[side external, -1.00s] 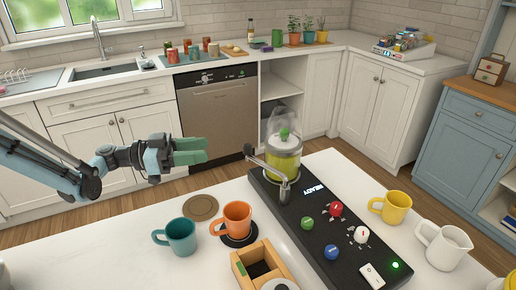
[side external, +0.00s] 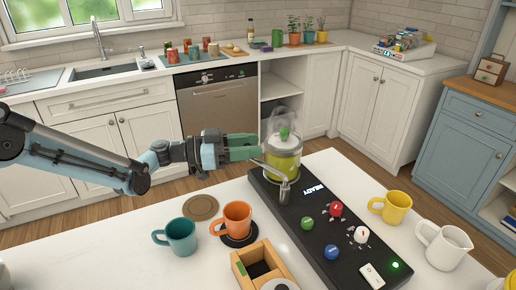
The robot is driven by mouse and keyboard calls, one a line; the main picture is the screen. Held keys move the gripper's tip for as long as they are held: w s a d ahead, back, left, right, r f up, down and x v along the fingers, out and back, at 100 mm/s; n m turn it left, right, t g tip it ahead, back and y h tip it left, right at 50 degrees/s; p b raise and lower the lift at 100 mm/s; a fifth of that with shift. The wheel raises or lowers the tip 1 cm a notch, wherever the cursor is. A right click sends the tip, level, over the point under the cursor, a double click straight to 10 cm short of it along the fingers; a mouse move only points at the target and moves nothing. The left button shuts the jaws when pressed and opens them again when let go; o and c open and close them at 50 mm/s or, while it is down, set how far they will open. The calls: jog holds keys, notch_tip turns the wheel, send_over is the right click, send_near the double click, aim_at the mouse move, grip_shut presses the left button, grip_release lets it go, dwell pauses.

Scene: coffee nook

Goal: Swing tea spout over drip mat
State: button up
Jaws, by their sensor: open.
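The tea dispenser (side external: 284,158) is a clear domed jar with yellow-green liquid and a green knob, at the far end of a black machine base (side external: 318,222). Its metal spout (side external: 283,189) hangs at the jar's front, with a lever arm pointing left. My gripper (side external: 257,147) is open, its green fingers just left of the jar and above the lever's end. I cannot tell if they touch it. A dark round mat (side external: 238,242) lies under the orange mug (side external: 237,218). A bare brown round mat (side external: 201,207) lies to its left, below my gripper.
A teal mug (side external: 180,236) stands left of the orange mug. A wooden box (side external: 262,262) sits in front. A yellow mug (side external: 396,207) and white pitcher (side external: 441,246) stand right.

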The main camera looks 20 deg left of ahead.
grip_shut()
dwell(0.4)
jog(key=s+a+n+t+y, duration=0.1)
jog(key=s+n+t+y, duration=0.5)
jog(key=t, duration=0.1)
dwell(0.5)
jog(key=shift+y, duration=0.4)
grip_release()
